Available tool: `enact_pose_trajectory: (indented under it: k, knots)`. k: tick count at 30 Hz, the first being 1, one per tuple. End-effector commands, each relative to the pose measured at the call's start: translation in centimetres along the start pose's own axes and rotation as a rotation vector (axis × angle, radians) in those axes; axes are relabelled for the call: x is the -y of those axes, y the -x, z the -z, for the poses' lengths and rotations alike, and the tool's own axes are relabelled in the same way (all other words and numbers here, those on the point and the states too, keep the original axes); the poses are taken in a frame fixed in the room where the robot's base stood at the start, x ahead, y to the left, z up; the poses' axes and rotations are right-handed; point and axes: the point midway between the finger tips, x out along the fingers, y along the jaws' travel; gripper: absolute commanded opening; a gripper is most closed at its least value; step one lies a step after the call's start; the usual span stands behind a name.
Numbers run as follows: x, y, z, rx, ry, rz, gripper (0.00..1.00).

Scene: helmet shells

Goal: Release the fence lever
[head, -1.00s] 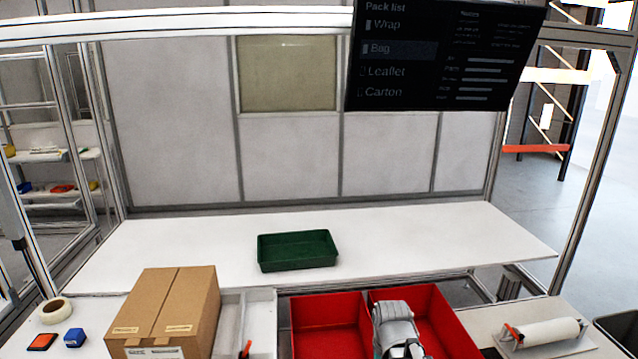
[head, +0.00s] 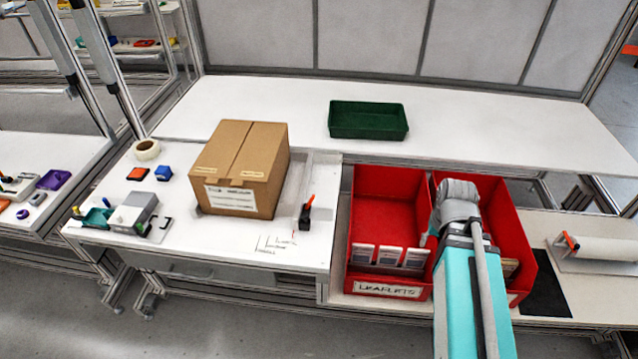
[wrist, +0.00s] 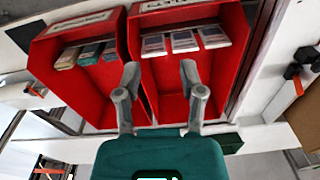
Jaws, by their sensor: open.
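The fence lever (head: 309,201) is a small orange handle standing up from a black block (head: 304,217), on the white bench just right of the carton. It also shows at the right edge of the wrist view as a red-orange piece (wrist: 291,71) beside black parts. My gripper (wrist: 158,82) is open and empty in the wrist view, with its two grey fingers apart over the red leaflet bins. It is well to the side of the lever and not touching it. In the head view my arm hides the fingers.
A cardboard carton (head: 240,168) stands left of the lever. Red bins (head: 385,215) with leaflets stand to its right, walls raised. A green tray (head: 368,121) sits on the back shelf. Another orange lever (head: 571,241) is by a white roll at far right. Bench in front of the carton is mostly clear.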

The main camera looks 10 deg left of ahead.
Motion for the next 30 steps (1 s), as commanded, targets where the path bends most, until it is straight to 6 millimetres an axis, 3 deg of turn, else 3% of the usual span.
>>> enact_pose_trajectory:
  k: [8,18,24,30]
  knots:
    - [7.8,-1.5,6.2,-0.116,0.026,0.091,0.51]
    - [22.1,-2.4,12.8,-0.264,0.038,0.275,0.51]
    - [28.8,-2.4,14.6,-0.314,0.032,0.369,0.51]
    - [31.5,-2.3,14.9,-0.331,0.026,0.409,0.51]
